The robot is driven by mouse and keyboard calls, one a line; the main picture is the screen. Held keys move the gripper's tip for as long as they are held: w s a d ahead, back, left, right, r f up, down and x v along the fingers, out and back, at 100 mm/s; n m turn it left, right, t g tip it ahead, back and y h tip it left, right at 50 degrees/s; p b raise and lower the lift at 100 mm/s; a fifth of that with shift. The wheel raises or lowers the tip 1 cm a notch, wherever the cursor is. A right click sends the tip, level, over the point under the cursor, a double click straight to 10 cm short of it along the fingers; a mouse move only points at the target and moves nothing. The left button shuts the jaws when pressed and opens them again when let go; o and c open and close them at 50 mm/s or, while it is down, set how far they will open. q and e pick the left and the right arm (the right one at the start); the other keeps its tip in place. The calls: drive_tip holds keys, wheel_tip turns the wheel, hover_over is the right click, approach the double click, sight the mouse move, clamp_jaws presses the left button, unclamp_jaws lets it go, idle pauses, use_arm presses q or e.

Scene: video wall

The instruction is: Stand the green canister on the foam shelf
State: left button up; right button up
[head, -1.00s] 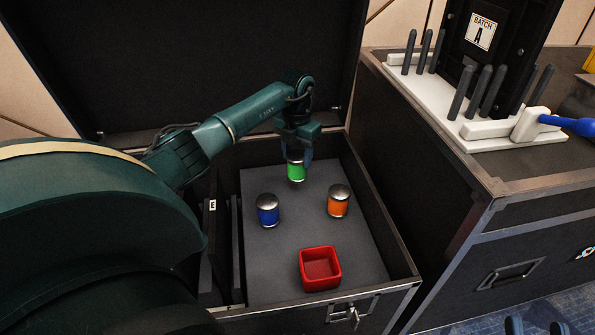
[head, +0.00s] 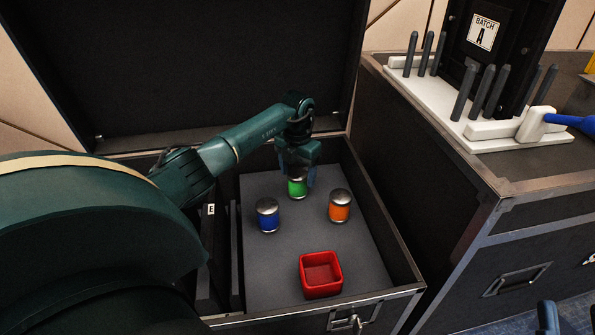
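The green canister (head: 297,188) is at the back of the grey foam shelf (head: 285,262) inside the open black case. My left gripper (head: 298,178) comes down from above and is shut on it, with fingers at its sides and its top hidden. The canister looks upright. Its base is at or very close to the foam; I cannot tell whether it touches. My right gripper (head: 568,322) shows only as fingertips at the bottom right edge, spread apart and empty, far from the canister.
A blue canister (head: 268,216) and an orange canister (head: 340,207) stand on the foam, left and right in front of the green one. A red open box (head: 321,276) is nearer the front. A second case (head: 480,200) with a white pegged rack (head: 452,118) stands at the right.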

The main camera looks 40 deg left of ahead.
use_arm(q)
drive_tip(key=shift+r, duration=0.1)
drive_tip(key=shift+r, duration=0.3)
wheel_tip(320, 180, up, 5)
drive_tip(key=p, duration=0.3)
wheel_tip(320, 180, up, 7)
drive_tip(key=p, duration=0.2)
drive_tip(key=shift+f, duration=0.2)
use_arm(e)
drive_tip(key=f+h, duration=0.1)
drive_tip(key=s+f+m+g+h, duration=0.1)
drive_tip(key=shift+d+f, duration=0.15)
drive_tip(key=shift+f, duration=0.15)
use_arm(q)
drive_tip(key=shift+s, duration=0.1)
